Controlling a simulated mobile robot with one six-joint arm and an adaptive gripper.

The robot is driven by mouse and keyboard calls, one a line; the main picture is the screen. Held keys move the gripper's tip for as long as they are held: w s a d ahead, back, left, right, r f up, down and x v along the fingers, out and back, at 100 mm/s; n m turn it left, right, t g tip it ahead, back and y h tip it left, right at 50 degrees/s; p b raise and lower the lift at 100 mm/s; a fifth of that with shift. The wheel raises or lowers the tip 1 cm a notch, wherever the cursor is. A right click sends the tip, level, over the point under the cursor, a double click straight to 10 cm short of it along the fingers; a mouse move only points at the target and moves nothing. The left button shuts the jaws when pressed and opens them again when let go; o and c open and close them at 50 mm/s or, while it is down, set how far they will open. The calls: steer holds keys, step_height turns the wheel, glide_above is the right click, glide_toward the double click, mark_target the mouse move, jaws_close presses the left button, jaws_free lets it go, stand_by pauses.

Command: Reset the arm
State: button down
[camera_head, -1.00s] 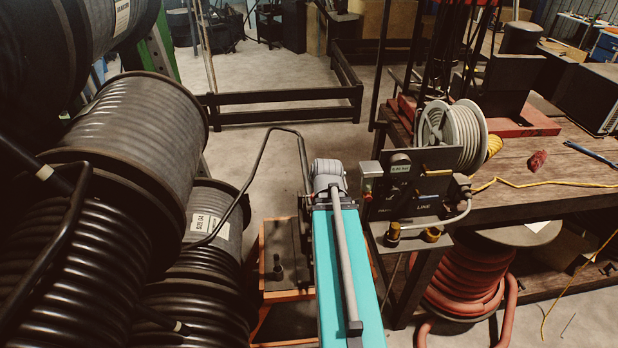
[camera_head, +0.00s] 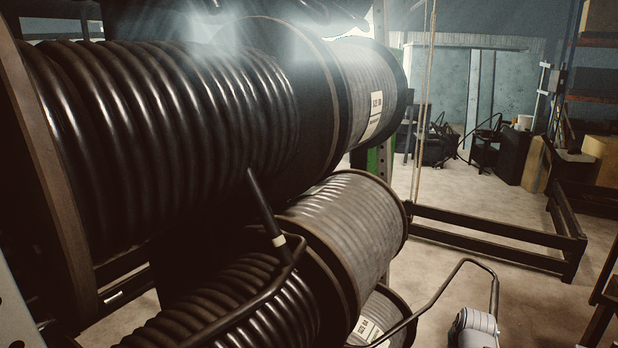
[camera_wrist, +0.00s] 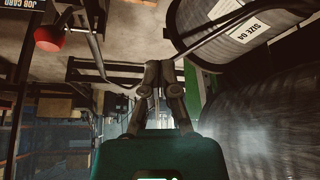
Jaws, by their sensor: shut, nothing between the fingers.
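My gripper (camera_wrist: 158,72) shows in the wrist view, its dark fingers closed together in front of its teal body. Nothing is between the fingertips, and they appear clear of the things around them. In the head view the gripper is out of sight. Only a grey part of my arm (camera_head: 474,328) shows there, at the bottom right edge.
Large hose reels (camera_head: 180,130) fill the left and middle of the head view. A bent dark tube (camera_head: 440,285) stands near my arm. A low dark rail (camera_head: 490,233) crosses the floor behind. A reel labelled SIZE 04 (camera_wrist: 215,15) is upper right in the wrist view.

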steer(key=s+a+f+n+g, duration=0.1)
steer(key=s+a+g, duration=0.1)
steer(key=a, duration=0.9)
steer(key=s+a+f+n+g+y, duration=0.1)
steer(key=s+a+n+g, duration=0.1)
steer(key=a, duration=1)
steer(key=shift+s+a+g+y, duration=0.2)
steer(key=shift+a+g+y, duration=0.1)
steer(key=shift+g, duration=0.4)
